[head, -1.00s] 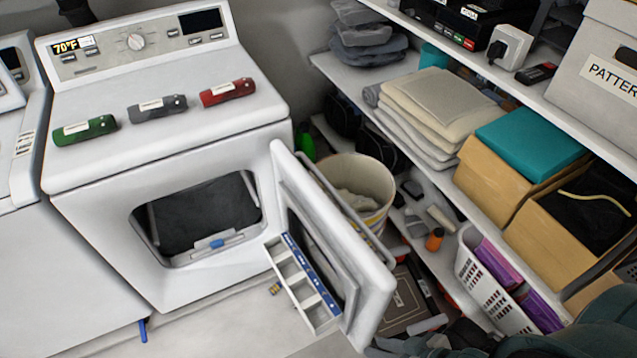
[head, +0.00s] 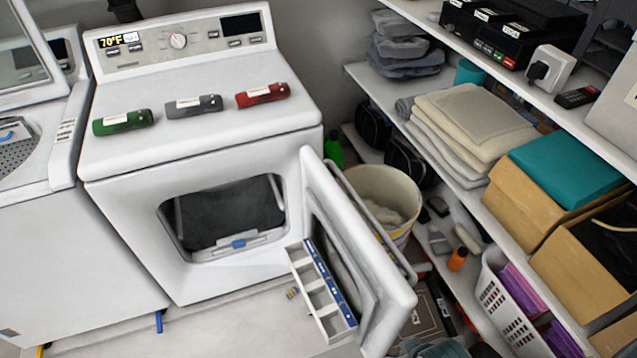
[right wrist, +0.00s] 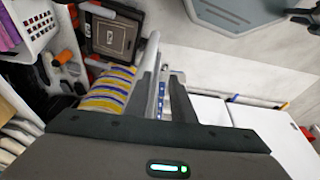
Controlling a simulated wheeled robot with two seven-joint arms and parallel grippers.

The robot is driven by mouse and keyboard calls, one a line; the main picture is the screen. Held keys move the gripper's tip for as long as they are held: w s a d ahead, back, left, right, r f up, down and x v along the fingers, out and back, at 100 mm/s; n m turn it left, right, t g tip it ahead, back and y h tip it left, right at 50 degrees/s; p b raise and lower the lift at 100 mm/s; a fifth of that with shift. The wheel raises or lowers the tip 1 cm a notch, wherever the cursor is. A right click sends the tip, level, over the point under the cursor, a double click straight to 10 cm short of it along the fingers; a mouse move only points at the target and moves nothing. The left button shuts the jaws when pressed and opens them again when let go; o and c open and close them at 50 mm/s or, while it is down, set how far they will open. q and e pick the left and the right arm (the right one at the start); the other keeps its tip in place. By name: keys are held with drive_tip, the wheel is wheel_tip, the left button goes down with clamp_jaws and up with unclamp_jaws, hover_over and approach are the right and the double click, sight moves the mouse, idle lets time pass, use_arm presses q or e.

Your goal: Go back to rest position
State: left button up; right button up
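The white dryer (head: 215,160) stands left of centre in the head view, with its door (head: 365,245) swung open to the right. The right wrist view shows the dark housing of my right gripper (right wrist: 160,135) across its lower part. A pale door edge and rail (right wrist: 150,85) show beyond the housing. My left gripper is in neither view.
A green (head: 123,122), a grey (head: 194,105) and a red flashlight (head: 262,95) lie on the dryer. A divided tray (head: 320,292) lies by the open door. A bucket (head: 382,200) and loaded shelves (head: 470,195) crowd the right. Some floor (head: 230,325) is clear.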

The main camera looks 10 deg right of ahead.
wheel_tip(320, 180, down, 26)
drive_tip(key=s+f, duration=0.1)
drive_tip(key=s, duration=0.1)
drive_tip(key=s+d+f+g, duration=0.1)
drive_tip(key=s+d+f, duration=0.1)
drive_tip(key=s+f, duration=1.3)
drive_tip(key=shift+s+d+f+g, duration=0.15)
drive_tip(key=shift+s+f+g, duration=0.15)
drive_tip(key=shift+s+g, duration=0.15)
